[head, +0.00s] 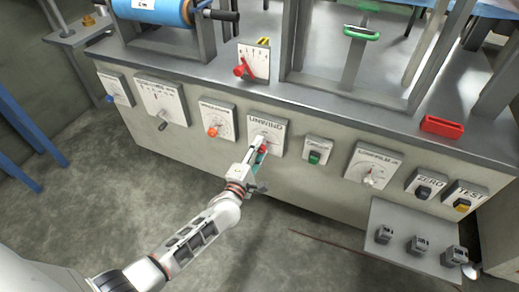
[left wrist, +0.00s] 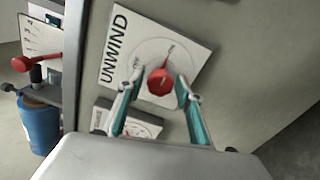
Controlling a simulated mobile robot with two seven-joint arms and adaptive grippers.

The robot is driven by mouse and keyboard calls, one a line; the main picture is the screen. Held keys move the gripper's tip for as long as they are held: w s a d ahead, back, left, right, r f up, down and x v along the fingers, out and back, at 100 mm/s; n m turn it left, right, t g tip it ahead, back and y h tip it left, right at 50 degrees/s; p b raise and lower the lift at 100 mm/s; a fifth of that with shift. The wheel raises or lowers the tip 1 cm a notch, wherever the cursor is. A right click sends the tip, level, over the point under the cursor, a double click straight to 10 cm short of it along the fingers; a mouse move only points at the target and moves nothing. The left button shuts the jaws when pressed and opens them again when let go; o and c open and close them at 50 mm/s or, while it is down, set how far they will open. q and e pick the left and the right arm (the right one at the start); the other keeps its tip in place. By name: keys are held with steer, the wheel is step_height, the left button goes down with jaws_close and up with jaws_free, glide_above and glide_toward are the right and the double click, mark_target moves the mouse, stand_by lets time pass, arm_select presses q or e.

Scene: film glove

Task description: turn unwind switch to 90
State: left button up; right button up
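The unwind switch is a white square plate with a round dial (left wrist: 185,35) and a red knob (left wrist: 160,82) with a narrow pointer. In the left wrist view the pointer aims up the picture, slightly right; the dial marks are too small to read. In the head view the plate (head: 267,127) is on the front panel, its knob partly hidden by my gripper. My left gripper (head: 260,157) is at the knob. In the left wrist view its teal-padded fingers (left wrist: 160,88) stand apart on either side of the knob, with gaps showing. My right gripper is not in view.
The front panel (head: 190,148) carries other dials left and right, including one with an orange knob (head: 213,131) and a green switch (head: 314,157). A red lever (head: 240,70) stands above on the bench. A low shelf (head: 405,225) juts out at lower right.

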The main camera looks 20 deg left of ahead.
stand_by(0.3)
arm_select(q)
steer(key=shift+s, duration=0.25)
steer(key=s, duration=0.7)
steer(key=shift+a, duration=0.15)
